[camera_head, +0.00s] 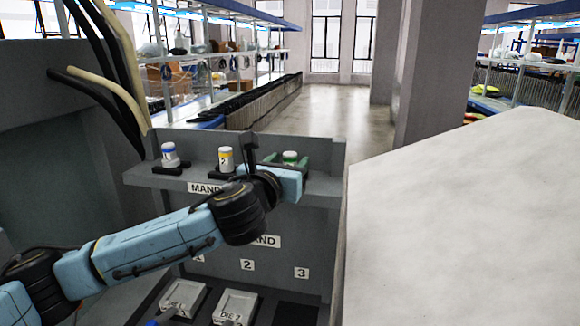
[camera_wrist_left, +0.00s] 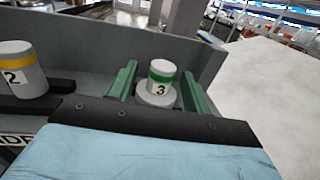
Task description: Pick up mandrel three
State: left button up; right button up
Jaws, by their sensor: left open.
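Mandrel three (camera_wrist_left: 162,78) is a grey stepped cylinder with a green band and the number 3. It stands upright at the right end of the shelf, and its top shows in the head view (camera_head: 290,157). My left gripper (camera_wrist_left: 160,84) is open, with one green finger on each side of the mandrel and a visible gap to each. In the head view the left gripper (camera_head: 288,160) is at the same shelf end, partly hidden by my wrist. The mandrel's base is partly hidden by the gripper body. My right gripper is not in view.
Mandrel two (camera_head: 226,159), with a yellow band, and mandrel one (camera_head: 169,155), with a blue band, stand on the grey shelf (camera_head: 322,184) to the left. A shelf wall rises behind. Grey die blocks (camera_head: 236,306) sit below. A large white surface (camera_head: 460,220) fills the right.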

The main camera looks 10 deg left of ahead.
pick_arm(q)
jog(key=shift+w+d, duration=0.15)
jog(key=shift+w, duration=0.5)
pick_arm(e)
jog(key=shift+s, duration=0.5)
pick_arm(q)
grip_shut()
jog(key=shift+r, duration=0.1)
